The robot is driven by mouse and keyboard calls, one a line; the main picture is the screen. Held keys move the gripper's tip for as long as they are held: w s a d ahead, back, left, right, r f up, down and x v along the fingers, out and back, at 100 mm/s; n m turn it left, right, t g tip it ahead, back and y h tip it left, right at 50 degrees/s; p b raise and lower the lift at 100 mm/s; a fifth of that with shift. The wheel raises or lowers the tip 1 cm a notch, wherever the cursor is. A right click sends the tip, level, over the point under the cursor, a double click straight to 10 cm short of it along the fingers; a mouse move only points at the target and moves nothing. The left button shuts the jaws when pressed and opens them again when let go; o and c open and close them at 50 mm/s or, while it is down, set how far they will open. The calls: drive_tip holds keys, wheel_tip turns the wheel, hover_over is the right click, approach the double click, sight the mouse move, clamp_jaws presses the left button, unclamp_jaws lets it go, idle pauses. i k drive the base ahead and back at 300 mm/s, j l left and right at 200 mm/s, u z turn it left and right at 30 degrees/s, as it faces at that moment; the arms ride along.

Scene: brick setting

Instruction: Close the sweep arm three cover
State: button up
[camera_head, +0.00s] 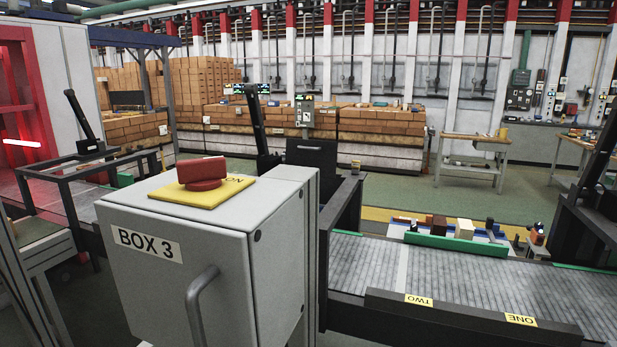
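No part labelled as the sweep arm three cover can be read in this view. A grey cabinet marked BOX 3 (170,275) stands close in front, with a curved handle (199,310) on its labelled face. A red rotary knob (203,171) sits on a yellow plate (170,198) on its top. Behind the cabinet, a black upright arm (256,122) rises beside a dark panel (311,156); the cabinet hides their lower parts. I cannot tell whether that panel is the cover. My gripper is not in view.
A conveyor (470,285) with tags TWO (418,300) and ONE (520,320) runs to the right. Another black arm (600,145) stands at the right edge, and one more (84,118) at the left. Green floor (400,185) is open behind, before brick stacks (380,127) and a workbench (470,142).

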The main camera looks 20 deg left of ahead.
sight(322, 156)
drive_tip(key=i+u, duration=0.1)
drive_tip(key=u, duration=0.8)
drive_tip(key=i+l+u, duration=0.15)
drive_tip(key=u, duration=0.75)
drive_tip(key=l+u, duration=0.2)
drive_tip(key=u, duration=10.75)
drive_tip(key=i+j, duration=0.05)
